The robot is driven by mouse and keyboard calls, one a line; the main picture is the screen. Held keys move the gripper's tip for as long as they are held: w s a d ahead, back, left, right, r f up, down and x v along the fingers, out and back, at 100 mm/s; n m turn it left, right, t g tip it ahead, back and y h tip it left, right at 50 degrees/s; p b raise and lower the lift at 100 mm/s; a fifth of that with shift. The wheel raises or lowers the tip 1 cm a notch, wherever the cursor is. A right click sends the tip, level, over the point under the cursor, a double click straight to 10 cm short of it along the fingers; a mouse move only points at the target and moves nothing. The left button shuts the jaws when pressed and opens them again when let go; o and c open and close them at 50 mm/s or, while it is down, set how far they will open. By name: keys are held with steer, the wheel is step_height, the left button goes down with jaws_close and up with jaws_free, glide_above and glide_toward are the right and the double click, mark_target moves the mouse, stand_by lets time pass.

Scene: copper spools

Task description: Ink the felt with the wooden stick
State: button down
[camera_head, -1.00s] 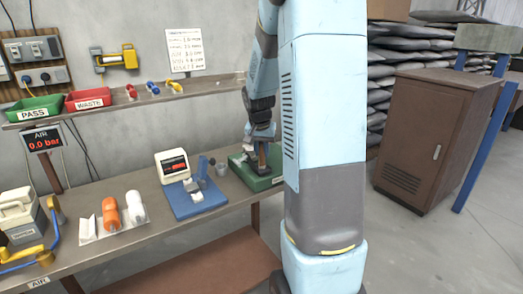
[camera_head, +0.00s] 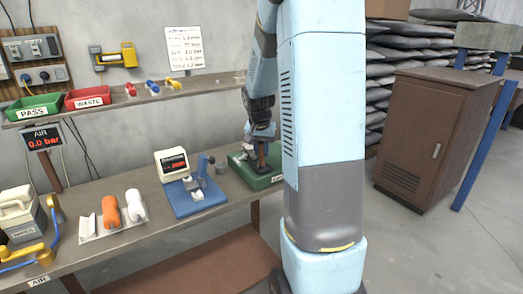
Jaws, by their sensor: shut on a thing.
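My gripper (camera_head: 261,142) is at the far right end of the bench, pointing down over a green box (camera_head: 268,184). It is shut on a narrow brown thing (camera_head: 263,156), which looks like the wooden stick. The thing's lower end is down at the box top; whether it touches anything there is too small to tell. A pale grey piece shows beside it on the box. I cannot make out the felt or any ink. My arm hides the area right of the box.
A blue stand (camera_head: 195,205) with a small display (camera_head: 172,164) is left of the green box. A white tray (camera_head: 100,236) with orange and white rolls lies further left. Green PASS (camera_head: 33,108) and red WASTE (camera_head: 89,99) bins are on the shelf. A brown cabinet (camera_head: 435,130) stands at right.

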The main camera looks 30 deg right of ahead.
stand_by(0.5)
steer(key=shift+r, duration=3.5)
steer(key=shift+a, duration=0.1)
